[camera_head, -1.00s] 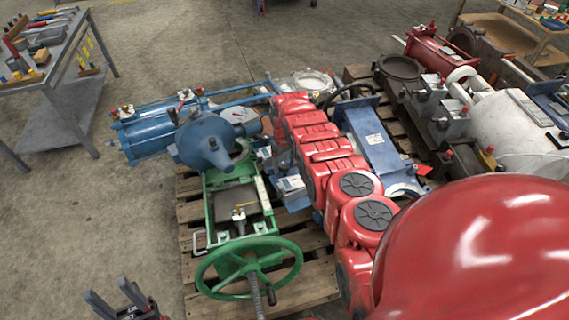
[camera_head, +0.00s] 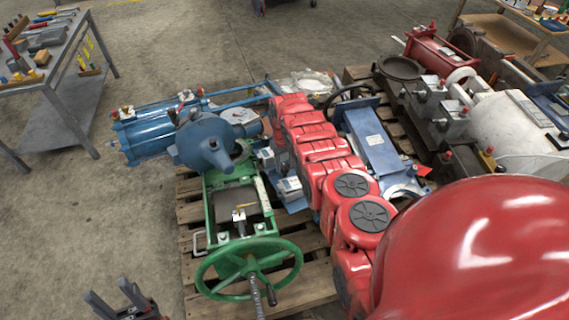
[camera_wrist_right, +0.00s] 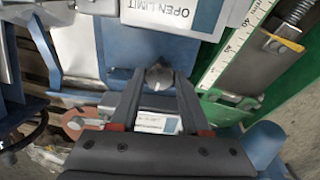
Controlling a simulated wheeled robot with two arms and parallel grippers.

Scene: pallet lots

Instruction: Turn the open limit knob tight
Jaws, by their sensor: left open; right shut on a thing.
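The open limit knob (camera_wrist_right: 158,76) is a small grey metal knob in the right wrist view, just below a white label reading OPEN LIMIT (camera_wrist_right: 172,14). My right gripper (camera_wrist_right: 156,80) has its two dark fingers on either side of the knob and is shut on it. In the head view my red right arm reaches over the valve assembly; its gripper and the knob cannot be made out there. My left gripper (camera_head: 111,294) is open and empty at the lower left of the head view, away from the valve.
A green handwheel (camera_head: 213,284) and a blue actuator cylinder (camera_head: 150,133) belong to the assembly on a wooden pallet (camera_head: 190,240). A scale (camera_wrist_right: 238,45) runs beside the label. Blue parts stand close around the knob. Floor at left is clear up to a workbench (camera_head: 60,75).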

